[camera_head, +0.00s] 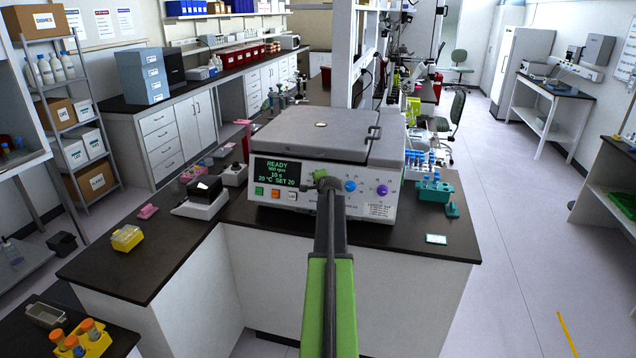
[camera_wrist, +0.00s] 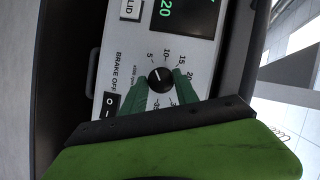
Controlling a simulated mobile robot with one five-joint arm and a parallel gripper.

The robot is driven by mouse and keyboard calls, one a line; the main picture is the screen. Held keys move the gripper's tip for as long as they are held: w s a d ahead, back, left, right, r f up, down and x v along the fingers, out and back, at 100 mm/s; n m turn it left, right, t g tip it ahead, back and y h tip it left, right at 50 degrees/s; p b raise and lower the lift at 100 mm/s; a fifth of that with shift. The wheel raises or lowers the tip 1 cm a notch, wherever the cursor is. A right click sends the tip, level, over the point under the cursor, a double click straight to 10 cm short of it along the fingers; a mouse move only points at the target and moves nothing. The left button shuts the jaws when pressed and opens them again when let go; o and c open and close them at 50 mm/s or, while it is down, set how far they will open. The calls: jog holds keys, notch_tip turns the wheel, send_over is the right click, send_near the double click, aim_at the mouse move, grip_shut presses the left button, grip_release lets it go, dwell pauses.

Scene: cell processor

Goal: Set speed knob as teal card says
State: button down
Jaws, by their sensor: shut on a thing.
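The centrifuge (camera_head: 290,135) stands on the dark bench with its lid closed. Its screen (camera_head: 277,171) reads READY, an rpm line, 10 s and 20 °C SET 20. My gripper (camera_head: 325,182) reaches its front panel; in the wrist view its green fingers (camera_wrist: 157,92) are shut on a black knob (camera_wrist: 160,80). The knob's white pointer lies towards the upper left, near the 5 mark; the scale continues 10, 15, 20. A blue knob (camera_head: 350,186) and a purple knob (camera_head: 382,190) sit to the right.
A BRAKE OFF switch (camera_wrist: 105,102) sits beside the held knob. A teal tube rack (camera_head: 434,190) stands right of the centrifuge. The bench front is mostly clear.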

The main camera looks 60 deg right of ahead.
jog(key=shift+s, duration=0.15)
dwell(0.5)
jog(key=c, duration=0.9)
grip_release()
jog(key=shift+c, duration=0.2)
jog(key=p+v, duration=0.8)
jog(key=v, duration=0.9)
jog(key=shift+r, duration=0.3)
jog(key=shift+a, duration=0.1)
